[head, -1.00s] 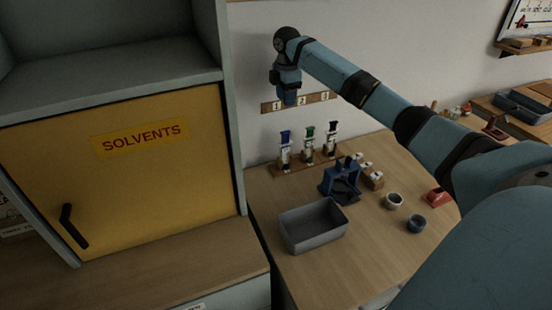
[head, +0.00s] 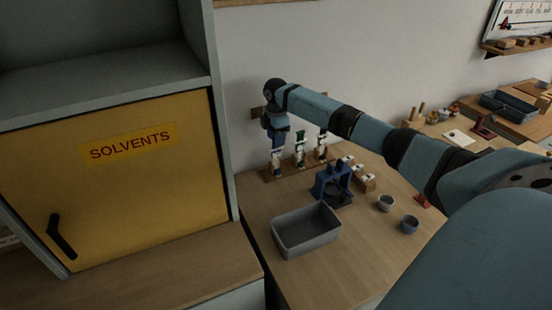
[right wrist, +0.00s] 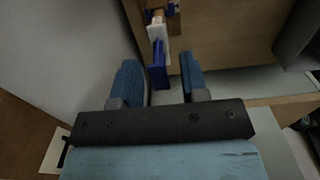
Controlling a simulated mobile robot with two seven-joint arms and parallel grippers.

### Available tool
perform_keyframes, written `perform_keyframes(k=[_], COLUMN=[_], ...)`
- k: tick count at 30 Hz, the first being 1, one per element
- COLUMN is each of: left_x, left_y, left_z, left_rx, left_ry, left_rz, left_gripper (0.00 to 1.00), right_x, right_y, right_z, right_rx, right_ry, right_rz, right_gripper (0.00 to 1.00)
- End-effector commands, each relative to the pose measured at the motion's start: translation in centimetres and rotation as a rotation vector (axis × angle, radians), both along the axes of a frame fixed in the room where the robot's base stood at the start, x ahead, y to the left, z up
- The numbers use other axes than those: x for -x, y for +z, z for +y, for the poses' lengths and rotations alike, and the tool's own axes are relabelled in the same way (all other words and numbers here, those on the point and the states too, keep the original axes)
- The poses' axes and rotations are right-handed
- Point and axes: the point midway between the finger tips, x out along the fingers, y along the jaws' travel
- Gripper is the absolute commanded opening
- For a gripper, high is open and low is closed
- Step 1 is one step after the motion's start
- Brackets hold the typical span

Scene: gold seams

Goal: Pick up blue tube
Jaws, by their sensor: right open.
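My right gripper (head: 276,141) points down directly over the leftmost tube of a wooden rack (head: 286,172) by the wall. That tube (head: 277,158) has a white label, and my gripper hides its top in the head view. In the right wrist view the blue top of a tube (right wrist: 159,66) lies between the open fingers of my right gripper (right wrist: 159,62), with gaps on both sides. A green-topped tube (head: 300,149) stands in the middle of the rack. A third tube (head: 321,146) stands at its right, partly hidden by my arm. My left gripper is out of view.
A grey bin (head: 306,231) stands at the table's left front, beside the yellow solvents cabinet (head: 130,185). A blue stand (head: 332,184) is close to the rack's front right. Two small cups (head: 386,203) (head: 410,224) stand farther right.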

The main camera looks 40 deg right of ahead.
Motion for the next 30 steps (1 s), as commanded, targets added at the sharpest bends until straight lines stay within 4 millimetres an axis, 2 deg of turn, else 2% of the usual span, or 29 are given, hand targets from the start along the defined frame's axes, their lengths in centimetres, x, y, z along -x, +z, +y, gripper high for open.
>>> perform_keyframes(k=[3,10,15,16,30], left_x=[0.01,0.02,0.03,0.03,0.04], left_y=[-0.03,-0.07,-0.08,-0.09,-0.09], left_z=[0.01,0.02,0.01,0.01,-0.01], left_rx=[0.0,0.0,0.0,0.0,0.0], left_ry=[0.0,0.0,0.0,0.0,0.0], left_rz=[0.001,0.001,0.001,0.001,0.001], left_gripper=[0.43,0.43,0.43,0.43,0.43], right_x=[0.04,0.02,0.02,0.02,0.01], right_y=[-0.98,-1.08,-1.06,-1.05,-0.65], right_z=[0.03,0.0,0.0,0.0,-0.03], right_rx=[0.001,0.001,0.001,0.001,0.001], right_ry=[0.001,0.0,0.0,0.0,0.0], right_rz=[0.001,0.0,0.0,0.0,-0.001], right_gripper=[0.4,0.4,0.01,0.0,0.0])
